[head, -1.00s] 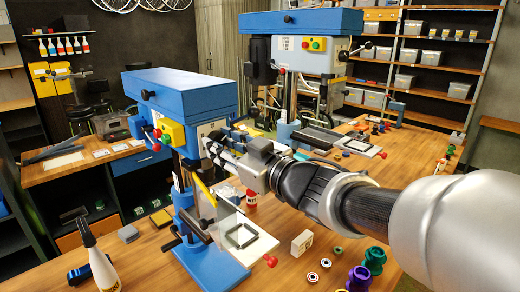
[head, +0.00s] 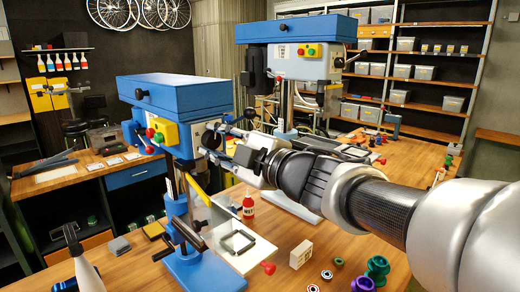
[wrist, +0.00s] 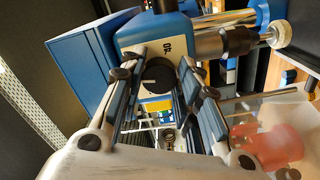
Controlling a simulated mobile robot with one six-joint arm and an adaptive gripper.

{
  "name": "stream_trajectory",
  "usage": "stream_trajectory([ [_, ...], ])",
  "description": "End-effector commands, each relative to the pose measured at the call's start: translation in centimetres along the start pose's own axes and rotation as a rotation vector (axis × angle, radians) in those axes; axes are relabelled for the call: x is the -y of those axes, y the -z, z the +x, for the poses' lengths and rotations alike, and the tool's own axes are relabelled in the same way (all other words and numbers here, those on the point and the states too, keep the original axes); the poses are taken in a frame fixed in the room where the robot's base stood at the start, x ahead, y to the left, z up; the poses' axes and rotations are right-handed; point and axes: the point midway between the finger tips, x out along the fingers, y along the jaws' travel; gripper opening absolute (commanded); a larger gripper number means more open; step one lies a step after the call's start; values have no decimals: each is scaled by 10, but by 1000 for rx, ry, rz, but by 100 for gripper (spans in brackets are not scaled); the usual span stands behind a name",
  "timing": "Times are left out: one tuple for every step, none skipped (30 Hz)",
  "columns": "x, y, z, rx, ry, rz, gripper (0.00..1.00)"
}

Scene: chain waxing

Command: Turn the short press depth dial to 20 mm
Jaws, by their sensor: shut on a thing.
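The short press (head: 175,95) is the nearer blue machine in the head view, with a yellow switch box (head: 162,132) on its side. Its depth dial (wrist: 157,74) is a round black knob with a pale pointer line in the wrist view, on a white face plate with dark markings (wrist: 178,46) too small to read surely. My gripper (wrist: 165,62) is at the press's face, with its fingers on either side of the dial and shut on it. In the head view my gripper (head: 218,133) meets the front of the press head and hides most of the dial.
A taller blue-topped press (head: 300,60) stands behind. A red-knobbed lever (head: 268,268) sticks out near the press base.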

Motion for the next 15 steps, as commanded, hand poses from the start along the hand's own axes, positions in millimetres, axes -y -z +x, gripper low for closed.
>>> stream_trajectory([
  [2,-1,0,1,0,-30,6],
  [1,-1,0,1,0,-47,6],
  [1,-1,0,1,0,-68,6],
  [1,-1,0,1,0,-83,6],
  [1,-1,0,1,1,-96,6],
  [1,-1,0,2,1,-113,6],
  [1,-1,0,2,1,-125,6],
  [1,-1,0,2,1,-135,6],
  [1,-1,0,2,1,-146,6],
  [0,-1,0,2,1,-154,6],
  [0,-1,0,2,1,-161,6],
  [0,-1,0,2,1,-169,6],
  [0,-1,0,2,1,-173,6],
  [0,-1,0,2,1,-177,6],
  [0,-1,0,2,1,-180,6],
])
